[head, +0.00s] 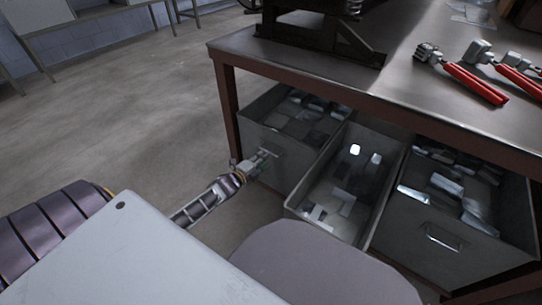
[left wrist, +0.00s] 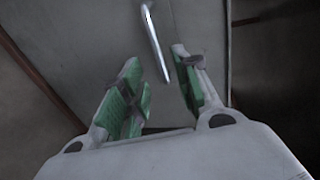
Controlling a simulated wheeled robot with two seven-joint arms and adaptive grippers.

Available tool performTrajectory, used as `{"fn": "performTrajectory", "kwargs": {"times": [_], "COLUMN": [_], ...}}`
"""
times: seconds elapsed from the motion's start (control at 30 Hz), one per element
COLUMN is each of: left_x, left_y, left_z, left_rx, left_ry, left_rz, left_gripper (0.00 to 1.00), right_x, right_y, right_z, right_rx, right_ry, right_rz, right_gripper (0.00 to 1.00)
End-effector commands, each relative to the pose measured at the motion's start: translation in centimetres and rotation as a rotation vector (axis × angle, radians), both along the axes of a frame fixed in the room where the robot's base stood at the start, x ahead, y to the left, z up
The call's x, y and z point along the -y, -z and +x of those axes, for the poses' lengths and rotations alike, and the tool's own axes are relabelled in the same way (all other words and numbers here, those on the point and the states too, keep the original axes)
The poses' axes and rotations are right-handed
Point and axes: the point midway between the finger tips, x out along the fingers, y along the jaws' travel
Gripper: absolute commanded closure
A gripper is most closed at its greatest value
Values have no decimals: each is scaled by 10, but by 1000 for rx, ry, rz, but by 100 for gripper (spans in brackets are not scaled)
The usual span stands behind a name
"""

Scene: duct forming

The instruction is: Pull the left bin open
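The left bin (head: 276,142) is a grey metal bin under the workbench, with flat pieces lying in it. Its front shows in the left wrist view (left wrist: 88,45), with a pale bar handle (left wrist: 153,38) running lengthwise. My left gripper (head: 262,160) is at the front of the left bin, close to the handle. In the left wrist view its two green-padded fingers (left wrist: 160,90) are apart, with the lower end of the handle showing between and beyond them. I cannot tell whether a finger touches the handle. My right gripper is not in view.
A middle bin (head: 294,203) stands further out than the left bin. A right bin (head: 425,238) with a handle stands beside it. The workbench top (head: 420,100) carries red-handled tools (head: 475,85) and a dark metal stand (head: 320,35). Open floor (head: 120,110) lies to the left.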

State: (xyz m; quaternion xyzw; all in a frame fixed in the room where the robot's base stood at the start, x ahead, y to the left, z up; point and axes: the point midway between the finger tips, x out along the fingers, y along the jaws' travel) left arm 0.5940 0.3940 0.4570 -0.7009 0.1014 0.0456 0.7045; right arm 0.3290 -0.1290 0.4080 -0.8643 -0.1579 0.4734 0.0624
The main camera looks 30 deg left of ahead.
Motion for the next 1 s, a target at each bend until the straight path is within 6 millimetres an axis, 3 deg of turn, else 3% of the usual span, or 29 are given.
{"fn": "performTrajectory", "kwargs": {"times": [0.7, 1.0], "left_x": [4, 5], "left_y": [12, 14], "left_z": [53, 64], "left_rx": [1, 0], "left_ry": [-1, -1], "left_rz": [1, 0], "left_gripper": [68, 68], "right_x": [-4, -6], "right_y": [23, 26], "right_z": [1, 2], "right_rx": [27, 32], "right_ry": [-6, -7], "right_rz": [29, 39], "right_gripper": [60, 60]}}
